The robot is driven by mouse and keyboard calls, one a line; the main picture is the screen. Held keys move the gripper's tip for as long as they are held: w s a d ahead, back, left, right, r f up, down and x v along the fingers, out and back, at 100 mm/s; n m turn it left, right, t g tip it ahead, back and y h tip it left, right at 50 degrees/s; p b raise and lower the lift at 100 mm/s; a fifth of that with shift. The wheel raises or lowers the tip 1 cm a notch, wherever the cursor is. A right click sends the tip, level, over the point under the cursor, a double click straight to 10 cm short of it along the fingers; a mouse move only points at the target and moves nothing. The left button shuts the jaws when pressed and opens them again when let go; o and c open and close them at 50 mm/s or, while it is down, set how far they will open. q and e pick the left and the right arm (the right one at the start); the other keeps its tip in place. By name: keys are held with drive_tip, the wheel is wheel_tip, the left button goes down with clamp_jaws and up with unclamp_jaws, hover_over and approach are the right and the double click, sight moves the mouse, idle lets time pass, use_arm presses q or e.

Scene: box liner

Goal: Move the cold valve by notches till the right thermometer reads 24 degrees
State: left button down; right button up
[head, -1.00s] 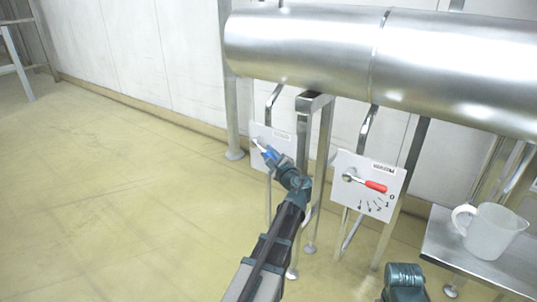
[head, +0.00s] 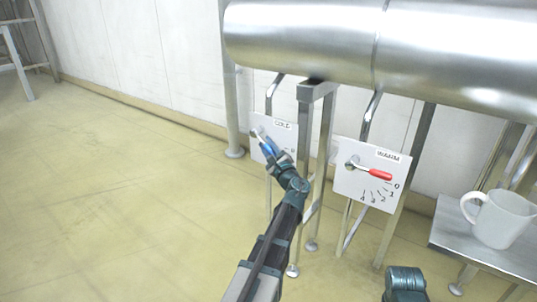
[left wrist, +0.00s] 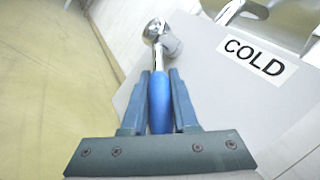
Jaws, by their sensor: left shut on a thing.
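The cold valve has a silver hub and a blue handle (head: 267,149) on a white plate (head: 285,140) labelled COLD. The blue handle (left wrist: 159,100) also shows in the left wrist view, running up to the hub. My left gripper (head: 270,153) is shut on the blue handle, with one finger on each side. The cold plate's notch marks are mostly hidden behind my gripper. No thermometer shows in either view. My right gripper is not in view; only a part of my right arm shows at the bottom of the head view.
A warm valve with a red handle (head: 380,174) sits on a WARM plate (head: 345,185) to the right, its handle near the 0 mark. A large steel tank (head: 300,45) hangs above. A white jug (head: 500,220) stands on a metal table (head: 450,232).

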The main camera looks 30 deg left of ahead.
use_arm(q)
drive_tip(key=shift+a+f+m+t+y+b, duration=0.35)
drive_tip(key=shift+f+b, duration=0.2)
drive_tip(key=shift+b, duration=0.4)
drive_tip(key=shift+r+m+t+b, duration=0.15)
drive_tip(key=shift+m+t+b, duration=0.1)
drive_tip(key=shift+m+b, duration=0.15)
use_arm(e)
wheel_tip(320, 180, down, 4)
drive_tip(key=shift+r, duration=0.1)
use_arm(q)
drive_tip(key=c, duration=0.7)
unclamp_jaws()
drive_tip(key=b+v, duration=0.4)
drive_tip(key=v, duration=0.9)
drive_tip(key=shift+s+d+f, duration=0.2)
drive_tip(key=shift+f, duration=0.1)
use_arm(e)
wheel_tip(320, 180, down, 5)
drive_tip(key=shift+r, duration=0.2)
